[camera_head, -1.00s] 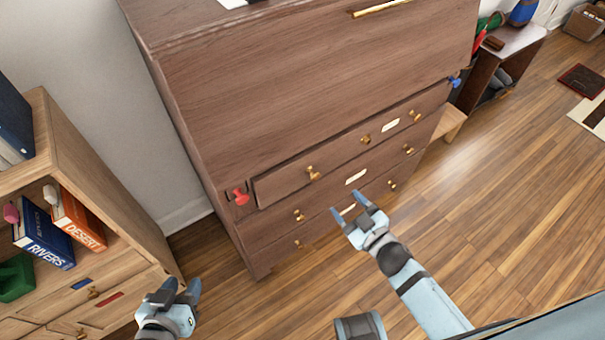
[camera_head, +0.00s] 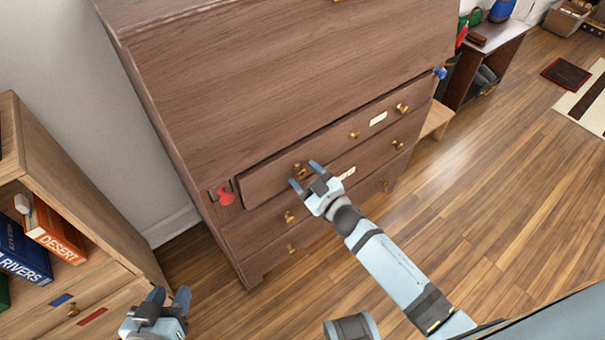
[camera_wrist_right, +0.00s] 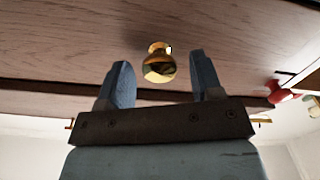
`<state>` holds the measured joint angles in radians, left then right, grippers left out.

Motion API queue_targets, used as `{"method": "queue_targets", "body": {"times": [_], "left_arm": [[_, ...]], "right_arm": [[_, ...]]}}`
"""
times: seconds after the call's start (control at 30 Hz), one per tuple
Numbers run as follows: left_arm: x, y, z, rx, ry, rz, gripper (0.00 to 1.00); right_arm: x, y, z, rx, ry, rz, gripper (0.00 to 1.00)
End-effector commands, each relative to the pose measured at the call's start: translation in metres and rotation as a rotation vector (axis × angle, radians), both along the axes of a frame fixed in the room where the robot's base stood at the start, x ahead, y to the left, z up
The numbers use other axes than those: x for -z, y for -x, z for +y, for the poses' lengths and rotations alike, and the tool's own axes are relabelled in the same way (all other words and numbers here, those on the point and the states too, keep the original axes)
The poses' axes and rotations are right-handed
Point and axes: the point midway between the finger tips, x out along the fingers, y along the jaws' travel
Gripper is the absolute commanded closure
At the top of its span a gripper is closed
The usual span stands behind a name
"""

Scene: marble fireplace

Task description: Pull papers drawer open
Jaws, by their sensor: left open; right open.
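The wooden desk cabinet (camera_head: 290,90) has several stacked drawers with brass knobs and pale labels too small to read, so I cannot tell which is the papers drawer. The top drawer (camera_head: 325,146) stands slightly out from the front. My right gripper (camera_head: 306,177) is open at its left knob (camera_head: 298,169). In the right wrist view, the brass knob (camera_wrist_right: 159,66) shows between the two open fingers of that gripper (camera_wrist_right: 162,78), with gaps on both sides. My left gripper (camera_head: 168,299) is open and empty, low at the left, away from the cabinet.
A red knob (camera_head: 226,197) and a blue knob (camera_head: 440,73) flank the top drawer. A low bookcase (camera_head: 120,225) with books (camera_head: 55,242) stands at the left. A dark side table (camera_head: 495,45) is at the upper right. Wooden floor (camera_head: 500,185) lies open at the right.

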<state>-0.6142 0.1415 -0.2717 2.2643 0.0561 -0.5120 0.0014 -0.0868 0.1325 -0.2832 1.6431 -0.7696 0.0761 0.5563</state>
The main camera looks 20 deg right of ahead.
Motion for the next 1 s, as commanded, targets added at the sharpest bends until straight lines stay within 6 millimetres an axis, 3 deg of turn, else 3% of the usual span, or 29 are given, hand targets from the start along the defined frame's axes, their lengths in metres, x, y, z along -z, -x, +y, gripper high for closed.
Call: {"method": "queue_targets", "body": {"times": [0.17,0.47,0.73,1.0], "left_arm": [[-0.002,-0.002,-0.002,0.003,0.009,-0.016,0.57],[-0.005,-0.003,-0.002,0.006,0.008,-0.027,0.57],[-0.005,-0.003,-0.002,0.007,0.008,-0.026,0.57],[-0.007,-0.002,-0.001,0.008,-0.001,-0.014,0.57]], "right_arm": [[0.000,-0.012,0.004,0.000,0.000,0.000,0.40],[0.000,-0.014,0.005,0.000,0.000,0.001,0.40],[0.000,-0.014,0.005,0.000,0.000,0.001,1.00],[-0.001,-0.003,0.002,0.000,-0.001,0.003,1.00]]}}
